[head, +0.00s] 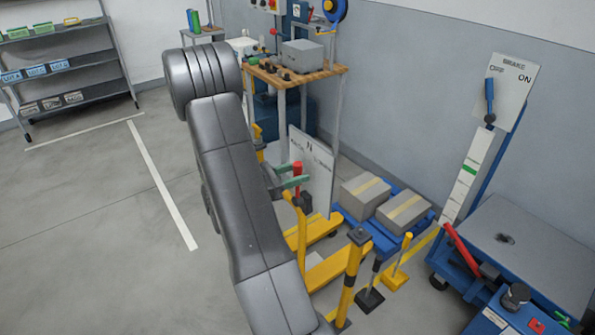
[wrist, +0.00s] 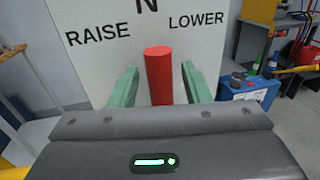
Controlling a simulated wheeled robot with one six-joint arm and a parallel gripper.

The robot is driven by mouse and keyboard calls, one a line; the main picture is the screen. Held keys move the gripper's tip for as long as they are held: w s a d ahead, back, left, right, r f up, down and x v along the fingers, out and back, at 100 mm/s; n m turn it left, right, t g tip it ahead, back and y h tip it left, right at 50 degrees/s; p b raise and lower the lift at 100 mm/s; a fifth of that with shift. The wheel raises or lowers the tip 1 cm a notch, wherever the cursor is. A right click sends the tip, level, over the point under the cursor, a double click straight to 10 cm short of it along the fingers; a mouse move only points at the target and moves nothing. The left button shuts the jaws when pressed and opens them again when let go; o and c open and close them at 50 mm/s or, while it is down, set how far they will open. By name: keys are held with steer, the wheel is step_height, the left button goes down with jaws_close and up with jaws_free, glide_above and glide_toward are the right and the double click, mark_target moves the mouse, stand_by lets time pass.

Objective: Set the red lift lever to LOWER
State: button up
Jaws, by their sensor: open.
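The red lift lever (wrist: 159,76) stands upright in front of a white plate (wrist: 190,50) marked RAISE at left, N in the middle and LOWER at right. Its top is below the N. My gripper (wrist: 160,82) is open, with one green finger on each side of the lever. A narrow gap shows on both sides. In the head view the lever (head: 297,168) shows its red top by my green fingers (head: 301,174), in front of the plate (head: 318,165). The lever's lower part is hidden by my gripper in the wrist view.
A yellow truck (head: 322,270) is under my arm, beside a blue pallet (head: 352,233) with two boxes. At right are a BRAKE plate (head: 513,90) with a blue lever and a blue cart (head: 545,250) with a red handle. Open floor (head: 90,220) lies at left.

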steer(key=shift+w+d, duration=0.2)
steer(key=shift+d, duration=0.2)
jaws_close()
